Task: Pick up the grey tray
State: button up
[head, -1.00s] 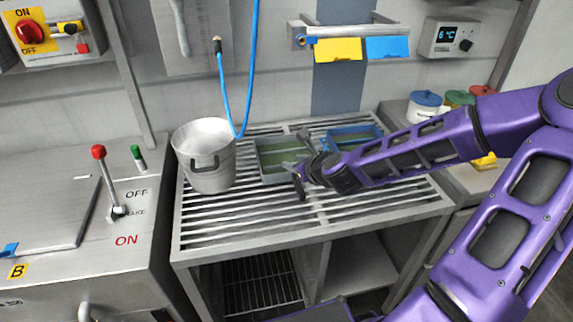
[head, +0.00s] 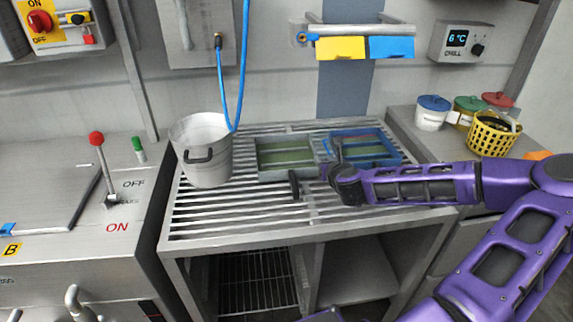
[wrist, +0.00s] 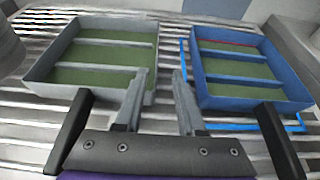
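The grey tray (head: 262,160), shallow and with green contents between its dividers, lies on the slatted rack. In the wrist view the grey tray (wrist: 45,68) is at upper left. A similar blue tray (head: 392,153) lies just right of it, and at upper right in the wrist view (wrist: 199,87). My gripper (head: 328,162) is at the front right of the grey tray, near the gap between the trays. In the wrist view its fingers (wrist: 160,78) are apart and empty, the left one overlapping the grey tray's near right corner. I cannot tell whether they touch.
A metal pot (head: 208,168) stands left of the grey tray on the rack (head: 215,222). A blue hose (head: 242,70) hangs above. Lidded tubs (head: 432,114) and a yellow basket (head: 492,136) stand on the right counter. The rack's front is mostly clear.

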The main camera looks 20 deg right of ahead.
aim_at(316, 154)
jog(key=x, duration=0.4)
jog(key=b+x, duration=0.1)
jog(key=x, duration=0.4)
jog(key=shift+a+f, duration=0.2)
grip_shut()
jog(key=shift+r, duration=0.1)
dwell(1.1)
